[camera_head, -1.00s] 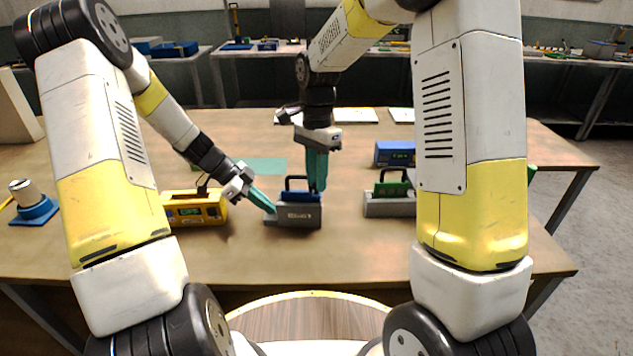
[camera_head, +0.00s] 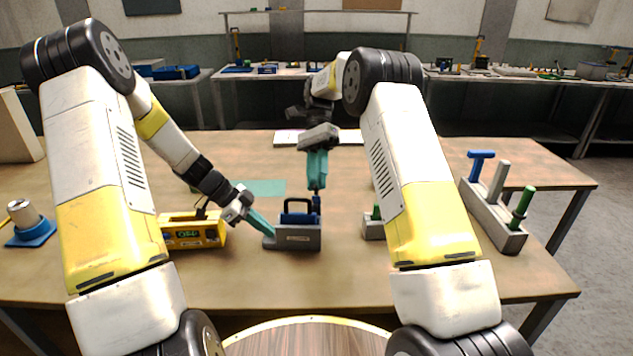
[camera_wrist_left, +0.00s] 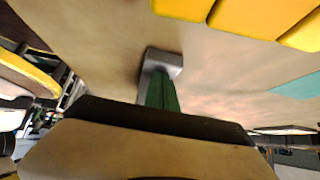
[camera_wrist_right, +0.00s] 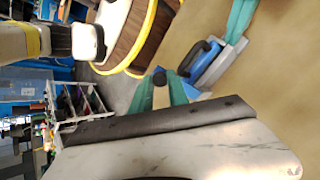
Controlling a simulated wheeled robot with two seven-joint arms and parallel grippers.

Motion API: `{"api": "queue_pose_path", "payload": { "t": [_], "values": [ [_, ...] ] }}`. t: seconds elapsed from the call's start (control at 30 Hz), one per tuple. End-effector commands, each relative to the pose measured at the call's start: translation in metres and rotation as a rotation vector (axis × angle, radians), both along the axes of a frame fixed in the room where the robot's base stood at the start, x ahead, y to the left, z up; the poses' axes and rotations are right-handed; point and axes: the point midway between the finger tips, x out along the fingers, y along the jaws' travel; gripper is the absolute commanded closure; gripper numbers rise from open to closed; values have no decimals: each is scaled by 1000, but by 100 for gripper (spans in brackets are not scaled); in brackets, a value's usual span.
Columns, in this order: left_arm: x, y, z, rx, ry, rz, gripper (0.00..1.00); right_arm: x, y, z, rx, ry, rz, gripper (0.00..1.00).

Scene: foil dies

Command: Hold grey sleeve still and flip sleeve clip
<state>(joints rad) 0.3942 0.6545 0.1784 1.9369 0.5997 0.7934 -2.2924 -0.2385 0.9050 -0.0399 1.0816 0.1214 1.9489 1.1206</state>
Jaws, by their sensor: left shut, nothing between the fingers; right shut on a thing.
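The grey sleeve (camera_head: 290,243) stands on the table with a blue block with a dark handle (camera_head: 299,217) in it. My left gripper (camera_head: 265,230) is shut and empty, its teal fingertips against the sleeve's left end. The left wrist view shows these fingers (camera_wrist_left: 160,95) in front of the grey sleeve end (camera_wrist_left: 166,60). My right gripper (camera_head: 316,185) points down above the sleeve's right end. It is shut on a small dark part, apparently the sleeve clip (camera_head: 316,204), which stands up there. In the right wrist view, the dark clip end (camera_wrist_right: 158,74) shows between the fingers.
A yellow device (camera_head: 195,232) with a display stands close left of the sleeve. Another grey sleeve with a green part (camera_head: 373,228) is to the right, partly behind my right arm. A grey rack with pegs (camera_head: 495,220) stands further right. A green mat (camera_head: 258,188) lies behind.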

Motion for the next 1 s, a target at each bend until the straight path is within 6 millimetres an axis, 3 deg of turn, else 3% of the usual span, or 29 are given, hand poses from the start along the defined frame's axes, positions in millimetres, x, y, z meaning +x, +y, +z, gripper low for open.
{"api": "queue_pose_path", "payload": {
  "t": [0.47,0.5,0.53,0.77,0.87,1.0],
  "values": [
    [-3,0,-3,2,7,-2,100,1,0,-1,2,17,1,100],
    [-3,0,-3,2,7,-2,100,1,0,-1,2,17,1,78],
    [-3,0,-3,2,7,-2,100,1,0,-1,2,17,1,72],
    [-3,0,-3,2,7,-2,100,1,0,0,1,16,1,70],
    [-3,1,-3,2,7,-2,100,2,0,1,6,11,6,58],
    [-3,1,-3,2,7,-2,100,7,0,19,79,-58,87,58]
  ]
}}
